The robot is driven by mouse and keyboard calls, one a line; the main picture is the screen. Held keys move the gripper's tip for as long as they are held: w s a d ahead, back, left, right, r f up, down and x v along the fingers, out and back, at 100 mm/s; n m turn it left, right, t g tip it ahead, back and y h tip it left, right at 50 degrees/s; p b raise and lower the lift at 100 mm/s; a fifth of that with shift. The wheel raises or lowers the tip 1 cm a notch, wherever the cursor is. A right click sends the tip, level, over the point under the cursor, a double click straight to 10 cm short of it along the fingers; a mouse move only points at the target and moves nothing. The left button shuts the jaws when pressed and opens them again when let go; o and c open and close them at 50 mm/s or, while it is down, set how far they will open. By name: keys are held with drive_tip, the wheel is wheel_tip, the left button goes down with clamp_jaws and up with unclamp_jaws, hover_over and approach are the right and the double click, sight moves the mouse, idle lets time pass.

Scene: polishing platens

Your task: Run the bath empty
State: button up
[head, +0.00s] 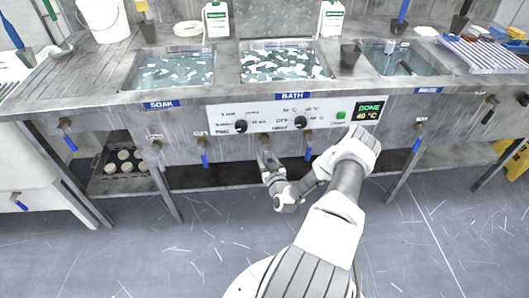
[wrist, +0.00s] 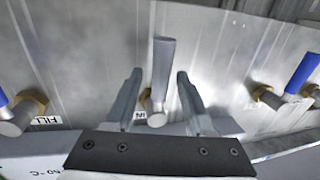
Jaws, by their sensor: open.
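The bath (head: 241,77) is the middle basin, with blue liquid and many pale flakes in it. Its front panel (head: 215,121) has knobs, a green button and a display (head: 368,111) reading DONE, 40 °C. Below the panel, my gripper (head: 268,160) is at a valve that it mostly hides. In the wrist view my gripper (wrist: 158,76) is open, its fingers on either side of a grey lever (wrist: 161,75). I cannot tell whether they touch it. The label beside it (wrist: 139,113) is partly hidden and shows "IN".
Blue-handled valves flank the grey lever, one by a FILL label (wrist: 46,120), one at right (wrist: 300,75). The soak basin (head: 172,69) is left, another basin (head: 407,60) right. A dark tray of round pieces (head: 122,162) sits on the lower shelf. The floor in front is clear.

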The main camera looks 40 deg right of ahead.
drive_tip(key=shift+c, duration=0.2)
clamp_jaws()
idle(1.1)
